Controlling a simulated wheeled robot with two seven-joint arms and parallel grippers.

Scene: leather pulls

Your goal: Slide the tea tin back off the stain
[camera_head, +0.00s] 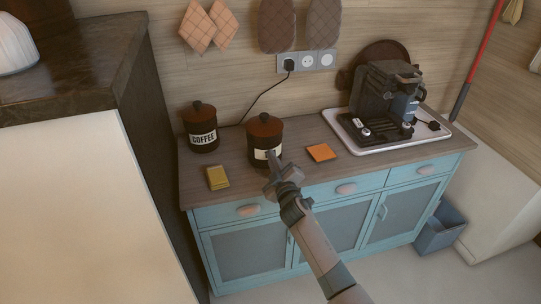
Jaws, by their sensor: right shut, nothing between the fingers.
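The tea tin (264,133) is a dark canister with a reddish-brown knobbed lid and a pale label, standing upright near the middle of the wooden counter (232,163). My right gripper (271,157) is shut and empty at the front of the tin, over the lower part of its label. I cannot tell whether the fingertips touch the tin. The label's writing is covered or too small to read. No stain can be made out; the tin or gripper may cover it. My left gripper is not in view.
A similar coffee tin (203,138) stands back left. A yellow block-like item (217,178) lies front left, and an orange square (321,152) lies right of the tea tin. A coffee machine (385,98) stands on a white tray (346,139) at right. A black cord (265,94) runs behind the tin.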

